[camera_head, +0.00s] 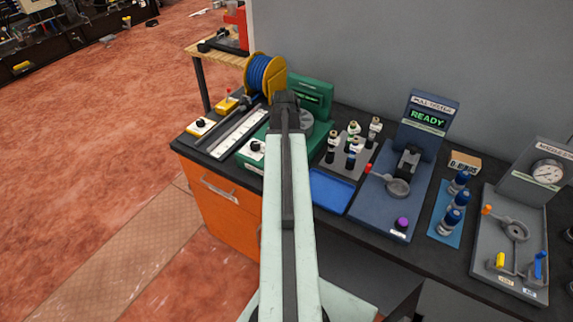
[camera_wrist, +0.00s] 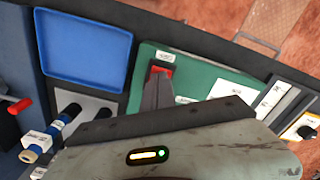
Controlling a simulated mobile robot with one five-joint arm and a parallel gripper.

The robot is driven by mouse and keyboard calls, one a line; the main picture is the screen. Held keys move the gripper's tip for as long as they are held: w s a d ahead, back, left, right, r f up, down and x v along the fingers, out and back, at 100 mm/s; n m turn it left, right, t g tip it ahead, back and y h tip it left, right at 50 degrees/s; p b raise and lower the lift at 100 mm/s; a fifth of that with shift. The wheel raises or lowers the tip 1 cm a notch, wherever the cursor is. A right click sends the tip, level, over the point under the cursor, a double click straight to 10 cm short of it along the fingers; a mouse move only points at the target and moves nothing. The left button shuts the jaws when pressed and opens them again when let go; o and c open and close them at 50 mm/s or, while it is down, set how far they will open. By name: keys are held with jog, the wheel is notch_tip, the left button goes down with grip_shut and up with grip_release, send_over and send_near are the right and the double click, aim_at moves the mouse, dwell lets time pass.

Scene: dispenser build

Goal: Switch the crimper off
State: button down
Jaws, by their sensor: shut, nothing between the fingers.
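The green machine, which seems to be the crimper (camera_head: 314,92), stands behind my gripper at the bench's back, its small screen lettering too small to read. Its green base (camera_wrist: 205,75) fills the middle of the wrist view. A small red part (camera_wrist: 163,71), possibly a switch, sits on that base near a white label; whether it is on or off I cannot tell. My gripper (camera_head: 286,98) is shut and empty over the machine, hiding part of it. In the wrist view its dark fingertips (camera_wrist: 157,82) are close to the red part; contact is unclear.
A blue tray (camera_head: 331,191) and a rack of bottles (camera_head: 348,150) stand right of the green machine, with a pull tester (camera_head: 427,122) beyond. A ruler-like strip (camera_head: 238,132) and yellow-and-white boxes (camera_head: 200,126) lie left. A blue wire spool (camera_head: 265,76) stands behind.

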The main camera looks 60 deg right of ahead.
jog(key=shift+f, duration=0.25)
jog(key=shift+r, duration=0.1)
notch_tip(320, 180, up, 7)
jog(key=p, duration=0.7)
